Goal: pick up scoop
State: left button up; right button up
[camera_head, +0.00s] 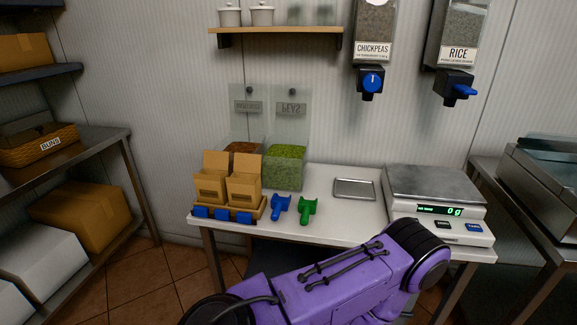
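Two scoops lie on the white table (345,218) near its front edge. One is a blue scoop (281,205). The other is a green scoop (307,209), just right of the blue one. They lie apart, and no gripper touches either. A purple arm of mine crosses the lower middle of the view, in front of the table. Neither of my grippers shows, so where they are relative to the scoops is hidden.
Left of the scoops is a tray (257,212) with open cardboard boxes (244,184). Behind stands a clear bin of green peas (287,165) with its lid raised. A metal tray (354,188) and a scale (437,203) reading 0 are to the right. The tabletop between is clear.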

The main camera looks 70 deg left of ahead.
aim_at(305, 207)
jog(key=u, duration=1)
jog(key=i, duration=0.9)
jog(key=u, duration=0.95)
